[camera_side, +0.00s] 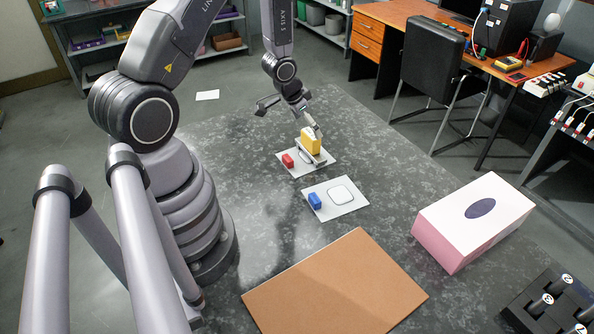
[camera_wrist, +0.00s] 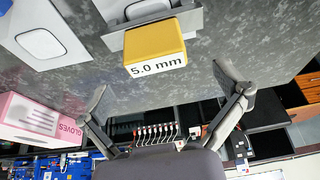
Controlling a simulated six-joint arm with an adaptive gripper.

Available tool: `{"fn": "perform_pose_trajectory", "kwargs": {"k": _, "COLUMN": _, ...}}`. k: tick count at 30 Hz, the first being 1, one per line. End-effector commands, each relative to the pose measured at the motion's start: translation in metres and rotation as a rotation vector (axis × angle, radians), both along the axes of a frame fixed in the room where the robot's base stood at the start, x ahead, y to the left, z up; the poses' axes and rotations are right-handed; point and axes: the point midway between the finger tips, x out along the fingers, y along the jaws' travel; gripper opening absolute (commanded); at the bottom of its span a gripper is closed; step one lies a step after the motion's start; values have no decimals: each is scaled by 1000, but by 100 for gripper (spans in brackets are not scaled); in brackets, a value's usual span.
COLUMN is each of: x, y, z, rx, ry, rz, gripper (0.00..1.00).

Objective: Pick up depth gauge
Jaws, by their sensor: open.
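The depth gauge appears to be the yellow block marked "5.0 mm" (camera_wrist: 155,45). In the side view the yellow block (camera_side: 311,143) stands at the right part of the farther white plate (camera_side: 292,168), with a grey metal piece by its base. My gripper (camera_wrist: 158,88) is open, with nothing between its spread fingers. In the wrist view the block is beyond the fingertips, roughly centred between them. In the side view my gripper (camera_side: 290,117) is just above and behind the block; one finger overlaps the block's top in the picture, so I cannot tell whether they touch.
A red block (camera_side: 288,160) shares the farther plate. The nearer white plate (camera_side: 347,205) carries a blue block (camera_side: 315,201) and a white rounded-square piece (camera_side: 341,195). A pink-and-white glove box (camera_side: 452,240) stands right, a brown board (camera_side: 335,290) in front. The speckled table is otherwise largely clear.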

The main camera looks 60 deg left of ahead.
Motion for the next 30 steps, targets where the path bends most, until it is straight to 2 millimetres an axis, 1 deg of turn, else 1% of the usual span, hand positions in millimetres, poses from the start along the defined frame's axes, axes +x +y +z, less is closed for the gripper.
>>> {"fn": "perform_pose_trajectory", "kwargs": {"k": 2, "x": 2, "y": -1, "z": -7, "rx": -1, "ry": 1, "rz": 0, "gripper": 98}}
{"fn": "perform_pose_trajectory", "kwargs": {"k": 7, "x": 9, "y": -4, "z": -33, "rx": -2, "ry": 3, "rz": -2, "gripper": 98}}
{"fn": "perform_pose_trajectory", "kwargs": {"k": 10, "x": 15, "y": -4, "z": -44, "rx": -1, "ry": 3, "rz": 0, "gripper": 98}}
{"fn": "perform_pose_trajectory", "kwargs": {"k": 13, "x": 17, "y": -4, "z": -49, "rx": -1, "ry": 3, "rz": -1, "gripper": 98}}
{"fn": "perform_pose_trajectory", "kwargs": {"k": 19, "x": 17, "y": -3, "z": -49, "rx": -1, "ry": 2, "rz": -1, "gripper": 98}}
{"fn": "perform_pose_trajectory", "kwargs": {"k": 20, "x": 17, "y": -3, "z": -49, "rx": -1, "ry": 2, "rz": 0, "gripper": 95}}
{"fn": "perform_pose_trajectory", "kwargs": {"k": 30, "x": 17, "y": -3, "z": -49, "rx": -1, "ry": 2, "rz": 0, "gripper": 51}}
